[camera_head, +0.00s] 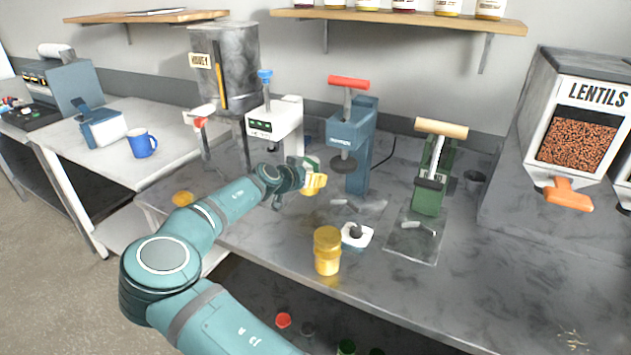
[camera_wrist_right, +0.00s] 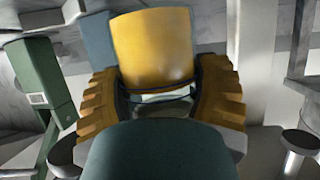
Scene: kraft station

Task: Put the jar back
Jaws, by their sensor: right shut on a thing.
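My right gripper (camera_head: 312,182) is over the bench, in front of the white press and the blue press. In the right wrist view its ridged yellow-brown fingers are shut on a yellow jar (camera_wrist_right: 155,48), one finger on each side. The lower part of this jar looks glassy, and its near side is partly hidden by my gripper. In the head view the held jar is small and hard to tell from the fingers. My left gripper is not in view.
Several jars (camera_head: 447,7) stand on the wooden shelf (camera_head: 400,19). White press (camera_head: 273,122), blue press (camera_head: 351,135) and green press (camera_head: 432,170) line the bench. A white scale-like item (camera_head: 357,235) sits beside the standing jar. The lentil dispenser (camera_head: 575,130) is at right. The bench's front right is mostly clear.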

